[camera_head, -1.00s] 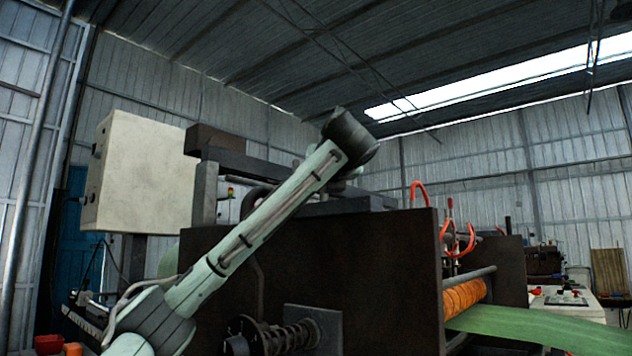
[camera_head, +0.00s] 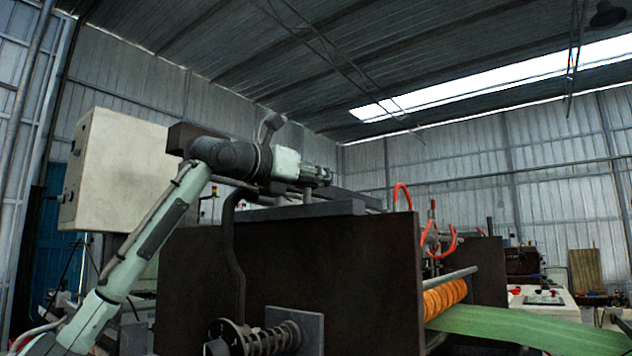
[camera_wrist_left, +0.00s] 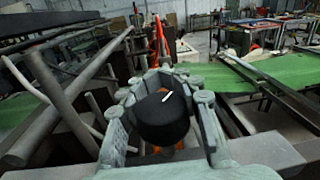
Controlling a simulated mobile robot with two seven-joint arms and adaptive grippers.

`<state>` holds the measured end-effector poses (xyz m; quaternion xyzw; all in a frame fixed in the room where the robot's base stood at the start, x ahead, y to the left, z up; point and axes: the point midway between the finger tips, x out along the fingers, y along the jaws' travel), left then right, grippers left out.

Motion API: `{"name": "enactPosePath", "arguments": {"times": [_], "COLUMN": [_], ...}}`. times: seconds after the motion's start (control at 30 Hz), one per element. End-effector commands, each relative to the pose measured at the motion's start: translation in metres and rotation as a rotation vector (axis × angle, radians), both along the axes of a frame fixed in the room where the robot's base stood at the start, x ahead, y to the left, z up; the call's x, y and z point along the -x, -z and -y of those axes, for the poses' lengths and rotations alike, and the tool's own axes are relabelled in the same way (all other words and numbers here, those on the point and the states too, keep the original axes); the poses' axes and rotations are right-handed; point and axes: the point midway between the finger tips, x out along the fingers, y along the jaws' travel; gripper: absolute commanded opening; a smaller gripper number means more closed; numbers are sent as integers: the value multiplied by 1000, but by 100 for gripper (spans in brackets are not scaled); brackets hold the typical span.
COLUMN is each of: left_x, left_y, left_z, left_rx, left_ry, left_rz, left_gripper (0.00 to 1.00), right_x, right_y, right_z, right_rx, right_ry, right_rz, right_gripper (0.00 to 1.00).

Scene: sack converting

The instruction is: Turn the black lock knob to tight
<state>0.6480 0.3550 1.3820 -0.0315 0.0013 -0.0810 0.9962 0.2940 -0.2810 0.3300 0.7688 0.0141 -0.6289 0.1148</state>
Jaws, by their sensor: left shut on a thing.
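The black lock knob (camera_wrist_left: 163,118) shows in the left wrist view as a round black cap with a short white mark on top. The mark slants up to the right. My left gripper (camera_head: 322,176) reaches over the top of the dark machine in the head view. In the wrist view its pale green fingers stand on both sides of the knob and are shut on it. The knob's lower part and what it sits on are mostly hidden by the fingers. In the head view I cannot make out the knob. My right gripper is not in view.
The machine's dark side plate (camera_head: 290,265) stands below my left arm. A cream control box (camera_head: 112,170) is at the left. Red hoses (camera_head: 403,196) rise beyond the gripper. A green sheet (camera_head: 520,326) runs off an orange roller (camera_head: 445,297). Grey bars (camera_wrist_left: 60,95) fill the wrist view's left.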

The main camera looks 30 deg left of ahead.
Motion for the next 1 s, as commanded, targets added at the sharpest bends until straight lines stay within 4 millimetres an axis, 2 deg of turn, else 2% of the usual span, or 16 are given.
{"name": "enactPosePath", "arguments": {"times": [0.4,0.63,1.0], "left_x": [2,2,2], "left_y": [-1,0,1], "left_z": [7,9,9], "left_rx": [3,2,2], "left_ry": [208,243,246], "left_rz": [1,-1,-3], "left_gripper": [0,0,0], "right_x": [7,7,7], "right_y": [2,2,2], "right_z": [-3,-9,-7], "right_rx": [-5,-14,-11], "right_ry": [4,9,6], "right_rz": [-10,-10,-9], "right_gripper": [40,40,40]}}
